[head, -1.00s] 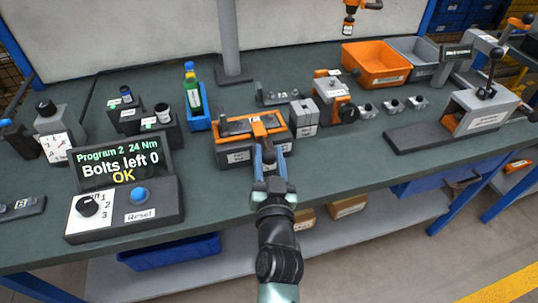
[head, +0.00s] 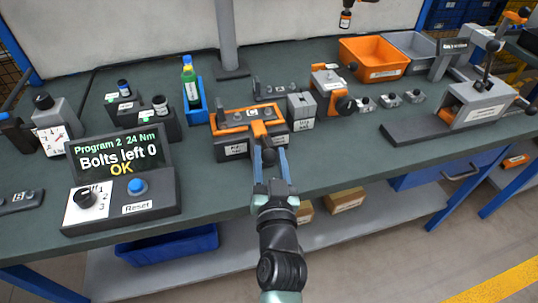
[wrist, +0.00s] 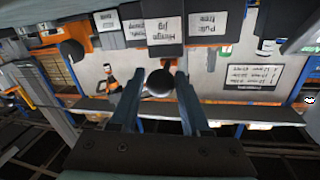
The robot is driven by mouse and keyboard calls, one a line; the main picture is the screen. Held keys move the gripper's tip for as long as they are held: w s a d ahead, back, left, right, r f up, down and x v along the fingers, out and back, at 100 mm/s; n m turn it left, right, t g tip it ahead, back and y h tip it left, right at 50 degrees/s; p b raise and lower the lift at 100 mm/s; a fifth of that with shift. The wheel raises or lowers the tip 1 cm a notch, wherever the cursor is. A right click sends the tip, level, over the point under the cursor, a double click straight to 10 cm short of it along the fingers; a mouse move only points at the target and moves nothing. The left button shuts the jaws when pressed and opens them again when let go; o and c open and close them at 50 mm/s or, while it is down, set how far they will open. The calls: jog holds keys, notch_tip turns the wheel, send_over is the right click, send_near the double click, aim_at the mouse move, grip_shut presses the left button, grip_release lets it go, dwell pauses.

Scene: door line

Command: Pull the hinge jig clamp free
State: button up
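The hinge jig (head: 235,151) stands at the bench's front edge, left of a grey block. The orange clamp (head: 258,130) lies over it, with a stem toward me that ends in a dark round knob (head: 268,157). In the wrist view the knob (wrist: 160,83) is between the two fingers of my gripper (wrist: 160,92), below the "Hinge jig" label (wrist: 165,30). The fingers stand apart with a small gap showing on each side of the knob. Contact is not visible. My gripper (head: 270,160) also shows in the head view, reaching in from the front.
A display box (head: 125,185) reading "Bolts left 0, OK" is at left. A green bottle (head: 190,82) in a blue holder stands behind the jig. The grey block (head: 301,110) and an orange-grey fixture (head: 328,88) are close right. Bare bench top lies front right.

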jog(key=o, duration=0.3)
jog(key=s+b, duration=0.2)
jog(key=s, duration=1.1)
jog(key=shift+d, duration=0.45)
